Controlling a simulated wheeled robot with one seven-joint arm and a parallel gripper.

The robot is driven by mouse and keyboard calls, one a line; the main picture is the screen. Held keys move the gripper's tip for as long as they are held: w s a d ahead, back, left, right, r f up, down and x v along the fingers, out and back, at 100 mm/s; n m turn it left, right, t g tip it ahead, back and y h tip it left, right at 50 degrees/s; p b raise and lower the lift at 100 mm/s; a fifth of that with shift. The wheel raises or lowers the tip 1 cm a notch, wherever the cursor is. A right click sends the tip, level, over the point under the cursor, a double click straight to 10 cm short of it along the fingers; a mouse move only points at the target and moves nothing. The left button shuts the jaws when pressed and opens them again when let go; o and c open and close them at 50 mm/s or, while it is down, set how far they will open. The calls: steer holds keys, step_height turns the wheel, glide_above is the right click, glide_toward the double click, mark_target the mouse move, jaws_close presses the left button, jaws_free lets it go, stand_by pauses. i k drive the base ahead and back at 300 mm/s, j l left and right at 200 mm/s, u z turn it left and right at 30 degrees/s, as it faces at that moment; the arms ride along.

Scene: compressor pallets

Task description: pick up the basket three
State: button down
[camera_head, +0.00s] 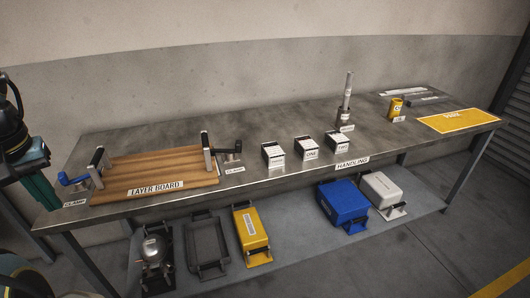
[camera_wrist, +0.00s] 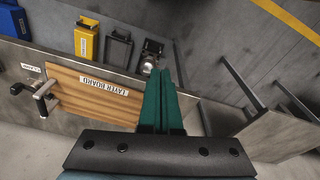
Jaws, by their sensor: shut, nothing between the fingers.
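Three small dark box-shaped holders with white labels stand in a row on the bench: a left one (camera_head: 273,154), a middle one (camera_head: 305,148) and a right one (camera_head: 337,142). Their labels are too small to read surely, so I cannot tell whether one is basket three. On the lower shelf are an open dark frame (camera_head: 207,243), a yellow bin (camera_head: 252,233), a blue bin (camera_head: 343,202) and a white bin (camera_head: 384,190). My gripper (camera_head: 42,205) is at the far left, apart from all of these. In the wrist view its green fingers (camera_wrist: 162,90) are together and empty.
A wooden layer board (camera_head: 150,170) with clamps and handles covers the bench's left part. A metal compressor-like unit (camera_head: 154,250) sits below it. An upright rod (camera_head: 347,95), a small yellow block (camera_head: 395,106) and a yellow mat (camera_head: 460,121) are farther right. Bench legs stand nearby.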

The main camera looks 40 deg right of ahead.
mark_target(273, 155)
steer(key=l+u, duration=0.2)
steer(key=u, duration=0.2)
steer(key=k+l+u, duration=0.1)
steer(key=u, duration=0.3)
steer(key=k+l+u, duration=0.15)
steer(key=u, duration=0.2)
steer(key=k+l+u, duration=0.2)
steer(key=k, duration=0.25)
steer(key=k+l+u, duration=0.25)
steer(key=k, duration=0.25)
steer(key=k+l+u, duration=0.2)
steer(key=k, duration=0.3)
steer(key=k+l, duration=0.15)
steer(key=k, duration=0.25)
steer(key=k+l, duration=0.15)
steer(key=k, duration=0.25)
